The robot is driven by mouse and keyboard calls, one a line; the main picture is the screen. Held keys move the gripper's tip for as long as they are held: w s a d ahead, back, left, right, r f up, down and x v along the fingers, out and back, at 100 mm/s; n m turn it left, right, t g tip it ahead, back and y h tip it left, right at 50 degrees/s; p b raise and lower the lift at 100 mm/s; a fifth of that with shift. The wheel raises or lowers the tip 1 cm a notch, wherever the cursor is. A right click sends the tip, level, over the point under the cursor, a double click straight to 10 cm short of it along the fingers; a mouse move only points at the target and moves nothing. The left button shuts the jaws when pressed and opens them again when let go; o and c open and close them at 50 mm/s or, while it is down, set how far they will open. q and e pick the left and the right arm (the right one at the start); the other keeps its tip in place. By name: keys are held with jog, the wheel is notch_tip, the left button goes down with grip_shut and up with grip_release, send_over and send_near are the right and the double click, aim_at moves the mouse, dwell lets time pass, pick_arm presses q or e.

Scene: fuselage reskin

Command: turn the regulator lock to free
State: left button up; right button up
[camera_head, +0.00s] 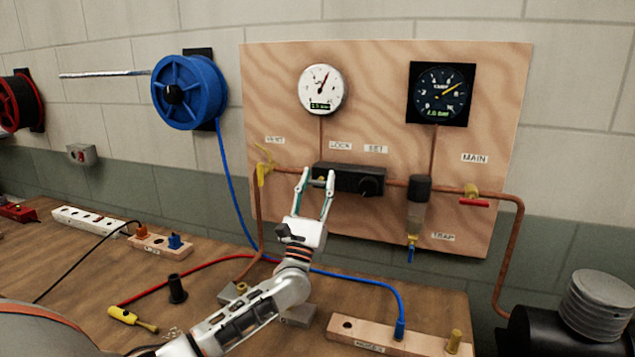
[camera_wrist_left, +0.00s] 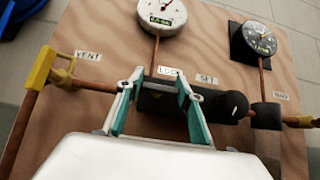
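The regulator is a black block (camera_head: 352,180) on the wooden panel, under the LOCK label (camera_head: 340,146) and the SET label (camera_head: 376,149). Its round black SET knob (camera_head: 371,187) is at its right end; the knob also shows in the left wrist view (camera_wrist_left: 236,106). My left gripper (camera_head: 318,176) is open at the block's left end, below the LOCK label, with its fingers apart on either side of that end. In the left wrist view the open fingers (camera_wrist_left: 157,82) partly cover the block's left part. The lock itself is mostly hidden, and I cannot tell its setting. My right gripper is not in view.
The yellow vent valve (camera_head: 263,170) is close to the left of my left gripper. A white gauge (camera_head: 323,89) and a black gauge (camera_head: 441,93) are above. A red-handled main valve (camera_head: 474,201) is at right. The workbench (camera_head: 210,265) below holds tools and hoses.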

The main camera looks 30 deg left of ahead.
pick_arm(q)
jog(key=c, duration=0.4)
jog(key=shift+h, duration=0.3)
